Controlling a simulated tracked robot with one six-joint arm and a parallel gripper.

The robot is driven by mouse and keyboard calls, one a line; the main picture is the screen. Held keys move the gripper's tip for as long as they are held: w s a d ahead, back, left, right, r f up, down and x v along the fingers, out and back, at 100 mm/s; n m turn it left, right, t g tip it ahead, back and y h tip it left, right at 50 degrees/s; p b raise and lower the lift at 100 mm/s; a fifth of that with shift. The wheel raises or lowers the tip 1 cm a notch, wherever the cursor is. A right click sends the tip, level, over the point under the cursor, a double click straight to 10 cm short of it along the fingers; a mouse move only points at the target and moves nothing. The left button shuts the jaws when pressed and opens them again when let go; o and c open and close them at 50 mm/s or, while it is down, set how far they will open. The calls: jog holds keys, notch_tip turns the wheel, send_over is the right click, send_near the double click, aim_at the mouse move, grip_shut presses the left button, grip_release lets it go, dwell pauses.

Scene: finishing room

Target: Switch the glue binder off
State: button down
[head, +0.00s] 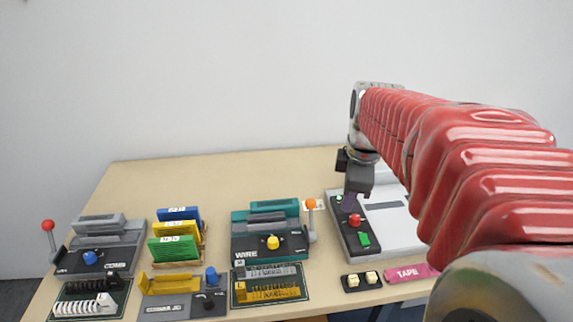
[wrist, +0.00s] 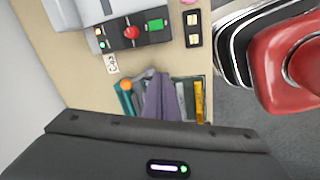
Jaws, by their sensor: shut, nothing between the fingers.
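The machine at the right of the table, which I take for the glue binder (head: 389,228), has a pale body and a black control panel (head: 349,239). The panel carries a red knob (head: 355,220) and a green button (head: 364,240). In the wrist view the red knob (wrist: 131,32) and green button (wrist: 155,25) show at the top, with small orange and green lights at the panel's end. My gripper (head: 350,205) is shut and empty, over the panel's far part in the head view. Its purple fingers (wrist: 160,85) show in the wrist view. I cannot tell whether they touch anything.
A teal wire machine (head: 270,240) stands left of the panel, with an orange-tipped lever (head: 311,206) between. A black plate with two cream switches (head: 361,281) and a pink tape piece (head: 412,273) lie in front. Grey and coloured binding items fill the left side.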

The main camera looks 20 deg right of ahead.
aim_at(362, 235)
jog(key=d+f+n, duration=0.1)
jog(key=d+n, duration=0.3)
jog(key=d, duration=0.5)
jog(key=shift+w+f+g, duration=0.15)
jog(key=shift+f+g, duration=0.25)
jog(key=f, duration=0.4)
jog(key=w+f, duration=0.1)
jog(key=f, duration=0.9)
jog(key=shift+w+d, duration=0.15)
jog(key=shift+w, duration=0.15)
